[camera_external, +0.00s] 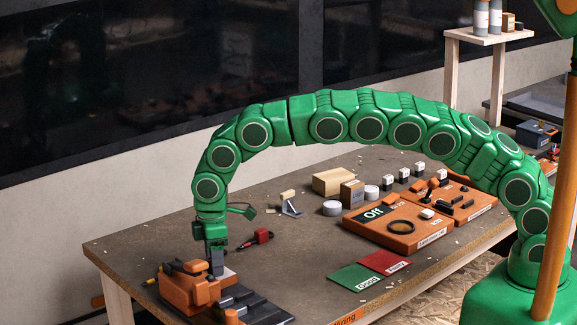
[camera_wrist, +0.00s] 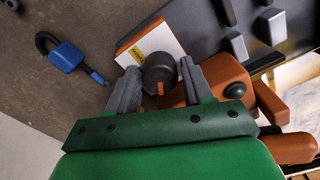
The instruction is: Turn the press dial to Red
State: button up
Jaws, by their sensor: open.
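The press (camera_external: 187,287) is an orange machine with a dark base at the table's front left corner. In the wrist view its dial (camera_wrist: 159,68) is a dark round knob with an orange pointer mark facing my gripper. My gripper (camera_wrist: 160,84) is open, one finger on each side of the dial; I cannot tell whether the fingers touch it. In the external view my gripper (camera_external: 216,268) reaches down at the press and the dial is hidden. A white plate with a yellow label (camera_wrist: 150,47) lies just beyond the dial. I cannot read a Red mark.
A red-and-black object (camera_external: 257,239) lies right of my gripper; a blue padlock-like object (camera_wrist: 68,56) shows in the wrist view. Green (camera_external: 355,278) and red (camera_external: 386,262) mats lie near the front edge. An orange panel (camera_external: 400,235) reads "Off". Boxes (camera_external: 333,181) stand behind.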

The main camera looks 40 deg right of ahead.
notch_tip(320, 180, up, 7)
jog(key=shift+f, duration=0.2)
jog(key=shift+r, duration=0.3)
jog(key=shift+d+r, duration=0.1)
jog(key=s+d+r+m, duration=0.1)
jog(key=d+r+m, duration=0.1)
jog(key=d+r, duration=0.5)
jog(key=d+r+m+y, duration=0.1)
jog(key=d+r+m, duration=0.25)
jog(key=d, duration=0.75)
jog(key=s+d+r+m, duration=0.1)
jog(key=d+r+m, duration=0.1)
jog(key=d+r, duration=0.5)
jog(key=s+d+r+m+t+y, duration=0.15)
jog(key=s+d+m, duration=0.35)
jog(key=s+d, duration=1.15)
jog(key=s+d+f+g, duration=0.1)
jog(key=s+d+f, duration=0.1)
jog(key=s+d, duration=0.2)
jog(key=s+d+f+g+h, duration=0.1)
jog(key=s+d, duration=0.3)
jog(key=s, duration=0.6)
jog(key=s+d+f+g+h, duration=0.1)
jog(key=s+d+f, duration=0.3)
jog(key=s, duration=0.3)
jog(key=shift+m, duration=0.35)
